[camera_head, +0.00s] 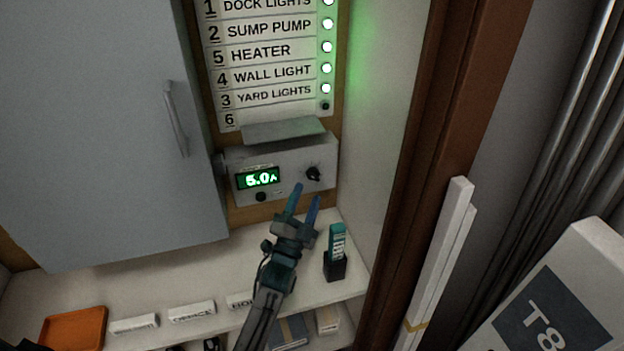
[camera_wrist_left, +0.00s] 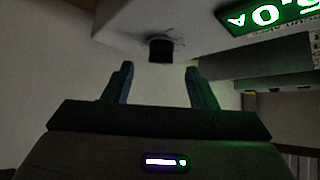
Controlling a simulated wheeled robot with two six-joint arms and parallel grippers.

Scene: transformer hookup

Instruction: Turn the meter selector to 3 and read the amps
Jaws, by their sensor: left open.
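The meter (camera_head: 285,158) is a grey box on the wall below the label board. Its green display (camera_head: 258,178) reads 5.0 A. The black selector knob (camera_head: 313,173) is at the right of its face; the number it points to is too small to read. My left gripper (camera_head: 306,196) is open and empty, just below and in front of the knob. In the left wrist view the knob (camera_wrist_left: 161,50) is beyond and between the open fingertips (camera_wrist_left: 160,72), apart from them. The display (camera_wrist_left: 270,14) is upside down there.
The label board (camera_head: 268,60) has green lamps, with the bottom one at row 6 dark. A grey cabinet door (camera_head: 100,120) is at left. The shelf (camera_head: 150,280) holds an orange tray (camera_head: 75,329), white label blocks and a teal device (camera_head: 337,240) in a black holder.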

